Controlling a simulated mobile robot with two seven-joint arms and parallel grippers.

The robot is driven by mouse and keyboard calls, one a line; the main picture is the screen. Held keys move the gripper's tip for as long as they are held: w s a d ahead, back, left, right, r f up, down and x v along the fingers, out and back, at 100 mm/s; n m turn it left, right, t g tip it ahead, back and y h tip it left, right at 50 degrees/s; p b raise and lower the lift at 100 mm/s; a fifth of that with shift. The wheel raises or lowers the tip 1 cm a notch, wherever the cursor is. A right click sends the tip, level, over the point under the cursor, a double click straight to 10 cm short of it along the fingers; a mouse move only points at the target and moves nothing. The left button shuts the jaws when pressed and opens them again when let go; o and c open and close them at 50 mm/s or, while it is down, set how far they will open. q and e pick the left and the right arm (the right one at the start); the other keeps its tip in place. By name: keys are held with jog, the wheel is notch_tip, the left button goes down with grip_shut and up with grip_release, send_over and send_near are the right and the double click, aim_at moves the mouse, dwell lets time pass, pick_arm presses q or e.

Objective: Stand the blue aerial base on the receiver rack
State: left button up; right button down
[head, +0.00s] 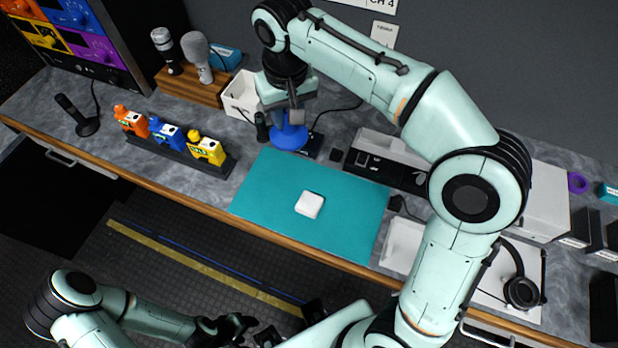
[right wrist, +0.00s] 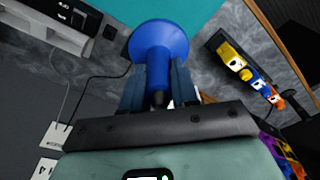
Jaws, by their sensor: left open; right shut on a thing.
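The blue aerial base (head: 289,138) has a wide round foot and a narrower stem. My right gripper (head: 288,108) is shut on its stem, with the foot facing down, just behind the teal mat. In the right wrist view the blue aerial base (right wrist: 160,42) sits between the two fingers of my right gripper (right wrist: 157,88). I cannot tell whether the foot touches the bench. What looks like the receiver rack (head: 388,160), a pale box with a black front, stands to the right, partly behind my right arm. My left gripper (head: 250,333) is open and empty at the bottom, away from the bench.
A white block (head: 309,204) lies on the teal mat (head: 270,192). A white bin (head: 240,96) and microphones on a wooden stand (head: 190,88) are left of the base. Coloured bottles (head: 167,134) stand in a dark rack. A white tray (head: 402,243) and headphones (head: 521,291) are at right.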

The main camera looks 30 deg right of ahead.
jog(key=shift+w+f, duration=0.15)
pick_arm(q)
jog(key=shift+s+f+b, duration=0.35)
jog(key=shift+f+b, duration=0.25)
jog(key=shift+f, duration=0.1)
jog(key=shift+s+f+b, duration=0.3)
jog(key=shift+f+b, duration=0.3)
jog(key=shift+f, duration=0.15)
jog(key=shift+s+f+b, duration=0.35)
jog(key=shift+f+b, duration=0.25)
jog(key=shift+f, duration=0.1)
pick_arm(e)
jog(key=shift+f, duration=9.75)
jog(key=shift+f, duration=0.15)
pick_arm(q)
jog(key=shift+f, duration=0.1)
pick_arm(e)
jog(key=c, duration=0.9)
grip_release()
jog(key=shift+o, duration=0.2)
